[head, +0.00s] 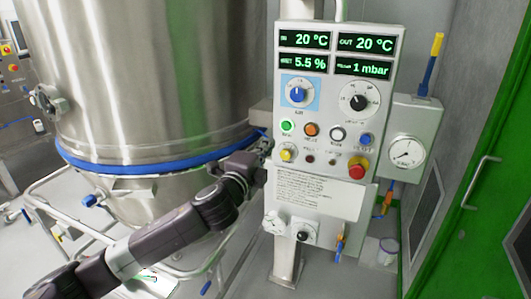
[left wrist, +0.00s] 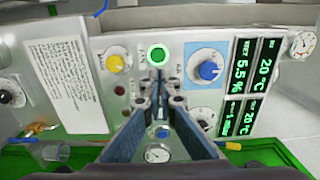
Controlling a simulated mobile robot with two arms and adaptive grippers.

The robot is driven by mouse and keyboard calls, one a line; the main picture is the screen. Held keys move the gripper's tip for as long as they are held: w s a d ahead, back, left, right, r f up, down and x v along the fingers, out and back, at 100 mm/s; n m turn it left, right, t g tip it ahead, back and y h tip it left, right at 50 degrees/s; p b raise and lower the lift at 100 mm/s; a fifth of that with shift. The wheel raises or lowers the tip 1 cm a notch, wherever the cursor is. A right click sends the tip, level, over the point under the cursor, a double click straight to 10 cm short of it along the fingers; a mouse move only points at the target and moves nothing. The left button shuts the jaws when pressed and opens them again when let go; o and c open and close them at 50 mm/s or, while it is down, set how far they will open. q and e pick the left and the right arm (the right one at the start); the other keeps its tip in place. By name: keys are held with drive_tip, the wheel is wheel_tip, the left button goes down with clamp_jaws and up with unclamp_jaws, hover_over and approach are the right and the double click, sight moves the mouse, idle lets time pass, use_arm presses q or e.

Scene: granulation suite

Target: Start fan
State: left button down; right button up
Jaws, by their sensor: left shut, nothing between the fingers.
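The control panel (head: 328,110) stands upright right of the big steel vessel. Its green button (head: 286,127), labelled FAN, looks brightly lit in the left wrist view (left wrist: 157,55). My left gripper (head: 265,147) is shut and empty at the panel's left edge, a little below and left of the green button. In the left wrist view its fingertips (left wrist: 160,90) sit just short of the button in the picture; I cannot tell whether they touch the panel. The fingers hide part of the button row there. My right gripper is not in view.
A yellow knob (head: 287,155), an orange button (head: 311,129), a blue knob (head: 297,94) and a red emergency stop (head: 357,167) are close by. The steel vessel (head: 160,70) with its blue band stands left. A green door frame (head: 480,200) is at right.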

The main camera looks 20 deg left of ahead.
use_arm(q)
drive_tip(key=shift+s+f, duration=0.1)
drive_tip(key=shift+s, duration=0.5)
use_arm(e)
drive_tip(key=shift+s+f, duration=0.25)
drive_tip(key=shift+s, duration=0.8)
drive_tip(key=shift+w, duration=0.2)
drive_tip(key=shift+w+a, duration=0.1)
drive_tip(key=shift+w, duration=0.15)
